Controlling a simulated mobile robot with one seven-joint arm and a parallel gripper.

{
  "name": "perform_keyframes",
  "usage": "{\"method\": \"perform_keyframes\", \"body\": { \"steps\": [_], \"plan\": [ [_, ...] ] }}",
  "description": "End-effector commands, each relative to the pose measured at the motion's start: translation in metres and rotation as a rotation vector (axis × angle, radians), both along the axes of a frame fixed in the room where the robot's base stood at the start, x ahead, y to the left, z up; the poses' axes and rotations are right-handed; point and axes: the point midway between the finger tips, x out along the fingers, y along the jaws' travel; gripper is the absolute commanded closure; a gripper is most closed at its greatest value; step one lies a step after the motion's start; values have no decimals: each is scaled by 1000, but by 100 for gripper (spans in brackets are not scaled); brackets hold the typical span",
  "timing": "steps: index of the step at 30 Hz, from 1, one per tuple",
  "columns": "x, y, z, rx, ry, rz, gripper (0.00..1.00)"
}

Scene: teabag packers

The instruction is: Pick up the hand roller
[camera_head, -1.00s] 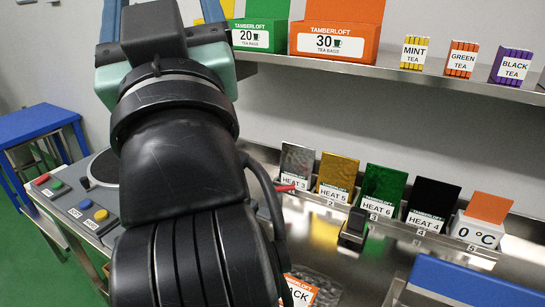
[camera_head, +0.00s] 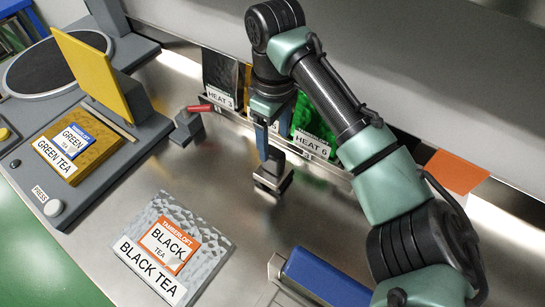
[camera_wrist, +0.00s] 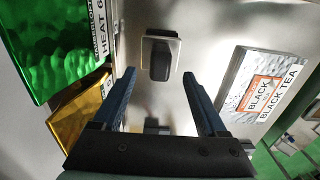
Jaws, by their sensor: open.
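A small tool with a black upright handle (camera_head: 273,166) and a pale metal base stands on the steel bench. It may be the hand roller, but I cannot make out a roller on it. It also shows in the wrist view (camera_wrist: 160,62), upper middle, just beyond the fingertips. My gripper (camera_head: 263,153) points down close above this tool, and its blue fingers partly overlap the handle in the head view. In the wrist view my gripper (camera_wrist: 159,77) has its two blue fingers spread, with nothing held between them.
Heat-labelled film packs, one green (camera_head: 316,124), stand behind my gripper. A red-handled grey lever (camera_head: 187,124) is to the left. A BLACK TEA plate (camera_head: 218,243) lies front left, and a blue block (camera_head: 324,277) front right. Bare steel lies between them.

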Motion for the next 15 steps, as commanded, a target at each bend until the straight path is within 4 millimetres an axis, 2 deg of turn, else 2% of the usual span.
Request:
{"method": "perform_keyframes", "body": {
  "steps": [9,15],
  "plan": [
    [-2,2,-43,1,-1,-2,25],
    [-1,3,-49,0,-4,-1,25]
  ]
}}
